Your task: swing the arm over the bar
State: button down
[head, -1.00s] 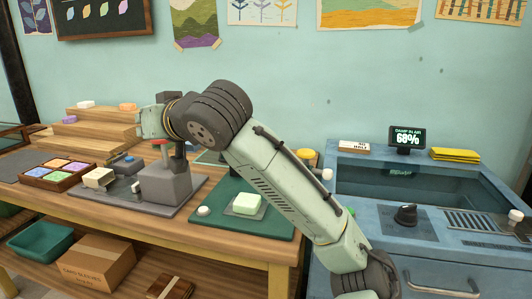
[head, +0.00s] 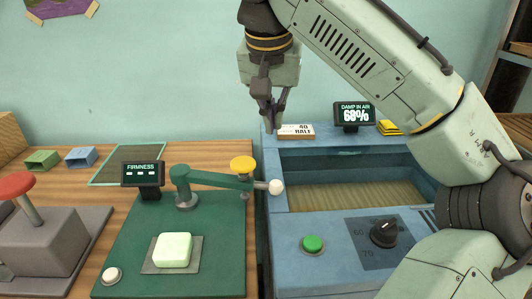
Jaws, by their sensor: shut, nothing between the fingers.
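The bar (head: 173,249) is a pale green rounded soap block on a small grey plate (head: 152,267) on the green station base (head: 220,262). The swing arm (head: 214,180) is a dark green lever on a post behind the bar. It points right, away from above the bar, toward the blue unit. It carries a yellow cap (head: 243,163) with a short stem under it and ends in a white knob (head: 276,187). My gripper (head: 270,127) points down with its fingers shut and empty. In the picture it is above and beyond the knob, apart from it.
A FIRMNESS display (head: 142,174) stands behind the bar, left of the post. A white button (head: 112,275) is at the base's front left. A red-topped press (head: 42,238) is farther left. The blue basin unit (head: 300,262), with dial (head: 384,233) and green button (head: 313,243), fills the right.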

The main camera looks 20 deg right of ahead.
jog(key=shift+s, duration=0.2)
jog(key=x, duration=0.9)
jog(key=shift+w+d+f+p, duration=0.1)
jog(key=shift+w+d+p, duration=0.05)
jog(key=shift+p, duration=0.2)
jog(key=shift+s+a+f+p, duration=0.25)
jog(key=shift+s+a, duration=0.15)
jog(key=shift+s, duration=0.2)
jog(key=shift+s+a+f+p, duration=0.25)
jog(key=shift+s+a, duration=0.1)
jog(key=shift+s, duration=0.25)
jog(key=shift+s+a+f, duration=0.2)
jog(key=shift+s+a, duration=0.05)
jog(key=shift+s, duration=0.1)
jog(key=shift+a, duration=0.1)
